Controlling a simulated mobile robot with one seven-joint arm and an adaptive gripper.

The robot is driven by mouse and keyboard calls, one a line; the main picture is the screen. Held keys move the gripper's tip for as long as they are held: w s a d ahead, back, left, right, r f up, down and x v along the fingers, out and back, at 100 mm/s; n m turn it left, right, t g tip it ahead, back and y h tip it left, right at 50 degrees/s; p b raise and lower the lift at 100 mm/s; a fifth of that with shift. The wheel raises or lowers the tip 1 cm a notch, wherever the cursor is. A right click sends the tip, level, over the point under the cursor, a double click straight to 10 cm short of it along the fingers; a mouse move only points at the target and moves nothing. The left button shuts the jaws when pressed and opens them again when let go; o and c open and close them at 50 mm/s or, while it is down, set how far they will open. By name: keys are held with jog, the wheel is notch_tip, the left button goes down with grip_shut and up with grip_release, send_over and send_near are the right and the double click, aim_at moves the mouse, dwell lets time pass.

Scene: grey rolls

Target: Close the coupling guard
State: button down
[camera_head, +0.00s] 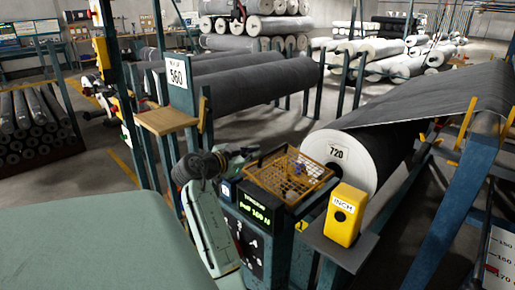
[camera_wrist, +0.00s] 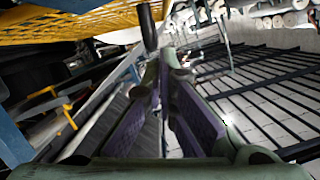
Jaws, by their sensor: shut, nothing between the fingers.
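The coupling guard (camera_head: 284,181) is a yellow-orange mesh on the dark machine housing, left of the roll marked 720. Parts show through its mesh; I cannot tell how far it stands open. In the wrist view, yellow mesh (camera_wrist: 75,27) fills the upper left, with a dark rod (camera_wrist: 147,27) at its right edge. My gripper (camera_head: 247,154) is beside the guard's far left corner in the head view. In the wrist view my gripper (camera_wrist: 167,65) has its purple-padded fingers converging, with nothing between them. The rod is close to the fingertips; contact is unclear.
A yellow INCH box (camera_head: 345,214) stands right of the guard. A lit display panel (camera_head: 254,207) is on the housing below it. The large roll (camera_head: 345,158) is close behind. A wooden shelf (camera_head: 166,121) and a blue post stand left of my arm.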

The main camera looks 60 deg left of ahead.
jog(key=shift+s+a+f+n, duration=0.1)
jog(key=shift+a+f+n, duration=0.15)
jog(key=shift+f, duration=0.25)
jog(key=shift+s+a+f+n, duration=0.1)
jog(key=shift+a+f+n, duration=0.15)
jog(key=shift+f, duration=0.2)
